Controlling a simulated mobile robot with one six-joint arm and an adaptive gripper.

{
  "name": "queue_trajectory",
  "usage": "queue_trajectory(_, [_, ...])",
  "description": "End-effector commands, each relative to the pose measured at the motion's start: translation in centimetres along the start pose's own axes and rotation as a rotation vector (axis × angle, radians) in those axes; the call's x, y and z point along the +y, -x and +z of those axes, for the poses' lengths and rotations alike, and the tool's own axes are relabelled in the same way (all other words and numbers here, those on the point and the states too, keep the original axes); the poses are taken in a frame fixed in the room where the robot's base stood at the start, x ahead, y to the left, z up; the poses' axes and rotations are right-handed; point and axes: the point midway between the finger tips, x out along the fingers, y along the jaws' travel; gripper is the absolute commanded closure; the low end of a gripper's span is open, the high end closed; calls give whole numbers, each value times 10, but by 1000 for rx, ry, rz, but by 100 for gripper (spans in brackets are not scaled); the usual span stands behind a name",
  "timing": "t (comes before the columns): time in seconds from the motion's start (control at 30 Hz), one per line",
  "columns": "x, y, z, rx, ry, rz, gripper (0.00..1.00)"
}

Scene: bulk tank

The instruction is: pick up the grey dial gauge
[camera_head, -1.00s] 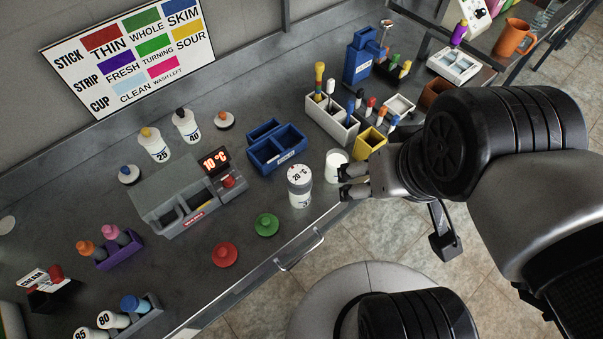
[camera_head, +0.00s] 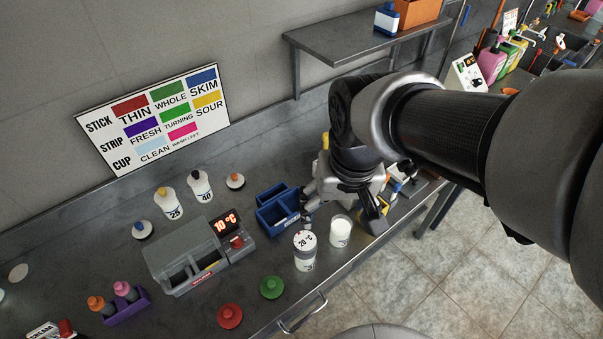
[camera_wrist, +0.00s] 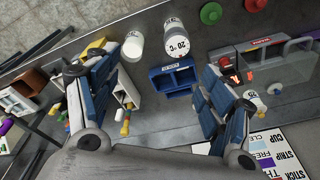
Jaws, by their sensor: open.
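I cannot make out a grey dial gauge in either present view. My arm hides the area behind the racks in the head view. My gripper (camera_head: 308,205) is above the bench, just right of the blue two-compartment box (camera_head: 270,216). In the wrist view my gripper (camera_wrist: 152,62) has its fingers wide apart with nothing between them. Beyond the fingertips lie the blue box (camera_wrist: 158,84), the white jar marked 20 °C (camera_wrist: 176,48) and a glass of white liquid (camera_wrist: 133,46).
The grey unit reading 10 °C (camera_head: 178,262) stands left of the blue box. Red (camera_head: 230,316) and green (camera_head: 271,287) round lids lie near the front edge. A wall shelf (camera_head: 350,45) is behind my arm. White racks with coloured sticks (camera_wrist: 125,90) lie beside the left finger.

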Motion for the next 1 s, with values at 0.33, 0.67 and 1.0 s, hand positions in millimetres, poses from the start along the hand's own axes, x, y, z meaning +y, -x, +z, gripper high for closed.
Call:
queue_trajectory(0.33, [-48,-40,-33,-149,10,25,26])
queue_trajectory(0.67, [-48,-95,-25,-160,9,28,26])
queue_trajectory(1.0, [-46,-157,-16,-157,9,27,26])
